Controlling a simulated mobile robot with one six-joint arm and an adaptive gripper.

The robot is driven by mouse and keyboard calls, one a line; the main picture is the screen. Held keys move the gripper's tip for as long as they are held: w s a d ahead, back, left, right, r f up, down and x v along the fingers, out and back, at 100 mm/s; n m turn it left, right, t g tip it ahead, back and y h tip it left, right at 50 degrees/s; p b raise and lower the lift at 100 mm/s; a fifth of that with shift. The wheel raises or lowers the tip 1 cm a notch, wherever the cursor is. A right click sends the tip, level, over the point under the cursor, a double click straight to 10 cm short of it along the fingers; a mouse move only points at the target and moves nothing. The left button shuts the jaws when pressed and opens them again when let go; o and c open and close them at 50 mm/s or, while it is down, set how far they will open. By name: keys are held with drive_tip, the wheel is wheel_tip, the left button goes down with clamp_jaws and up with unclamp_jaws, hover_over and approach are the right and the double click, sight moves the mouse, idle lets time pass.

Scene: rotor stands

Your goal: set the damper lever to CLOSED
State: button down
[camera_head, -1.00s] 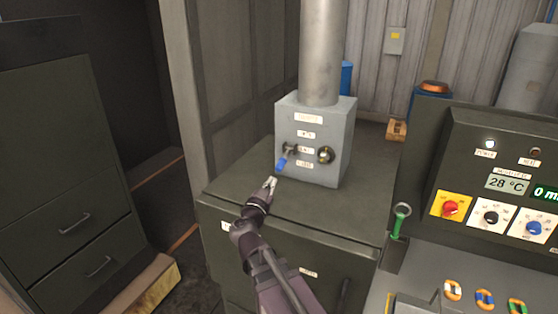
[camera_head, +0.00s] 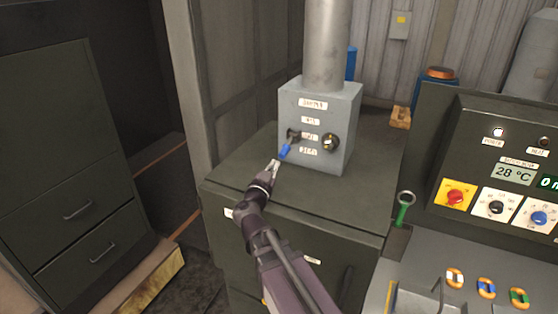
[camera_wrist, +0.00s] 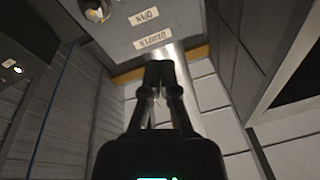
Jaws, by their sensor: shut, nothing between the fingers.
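The grey damper box (camera_head: 317,128) stands on a dark green cabinet, with a pipe rising from its top. Its lever (camera_head: 286,150) has a blue grip that points down and to the left from a dark pivot on the front face. The labels beside it are too blurred to read surely in the head view. My gripper (camera_head: 274,164) is shut and empty, just below and left of the blue grip; I cannot tell whether they touch. In the wrist view my gripper (camera_wrist: 159,68) shows below the box (camera_wrist: 125,25), whose labels read OPEN and DAMPER; the lever is not visible there.
The cabinet top (camera_head: 250,165) is clear around the box. A control console (camera_head: 480,150) stands at right, with a green-handled tool (camera_head: 403,209) beside it. A drawer cabinet (camera_head: 60,170) is at left.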

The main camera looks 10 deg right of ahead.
drive_tip(key=r+p, duration=0.2)
hover_over(284, 156)
drive_tip(key=s, duration=0.2)
drive_tip(key=shift+w+a+f+b, duration=0.1)
drive_tip(key=shift+w+f+b, duration=0.25)
drive_tip(key=shift+f+b, duration=0.3)
drive_tip(key=shift+w+d+f+b, duration=0.1)
drive_tip(key=shift+w+f+b, duration=0.2)
drive_tip(key=shift+f+b, duration=0.4)
drive_tip(key=shift+w+a+f+b, duration=0.1)
drive_tip(key=shift+w+f+b, duration=0.25)
drive_tip(key=shift+f+b, duration=0.3)
drive_tip(key=shift+f, duration=0.1)
drive_tip(key=shift+w+f+b, duration=0.15)
drive_tip(key=shift+f+b, duration=0.5)
drive_tip(key=shift+b, duration=0.15)
drive_tip(key=shift+s, duration=0.25)
drive_tip(key=shift+r, duration=0.2)
